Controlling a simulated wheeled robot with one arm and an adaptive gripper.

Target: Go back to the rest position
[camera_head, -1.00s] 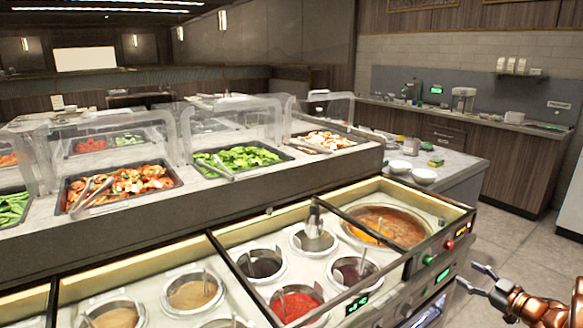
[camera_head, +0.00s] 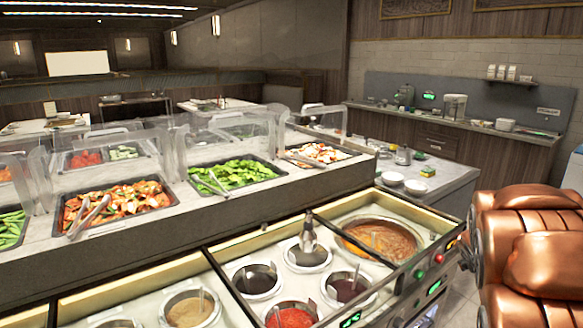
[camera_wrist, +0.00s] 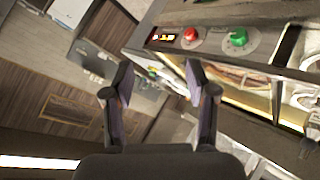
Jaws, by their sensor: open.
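My gripper (camera_wrist: 159,75) is open and empty in the wrist view, its two dark fingers apart. The wrist view is tilted and shows the red and green buttons of the sauce counter beyond the fingers. In the head view my copper arm fills the lower right, and the fingers are not clearly visible there. The sauce counter (camera_head: 420,290) holds round wells: a large orange-brown soup well (camera_head: 385,240), a red sauce well (camera_head: 292,316), a tan sauce well (camera_head: 188,310) and dark ones. A metal utensil (camera_head: 308,233) stands upright at a middle well.
A salad bar with clear guards runs behind the wells, with trays of greens (camera_head: 235,173) and mixed vegetables (camera_head: 113,208). White bowls (camera_head: 415,187) and a small yellow-green item (camera_head: 428,171) sit on the side counter. A back counter (camera_head: 460,135) lines the wall.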

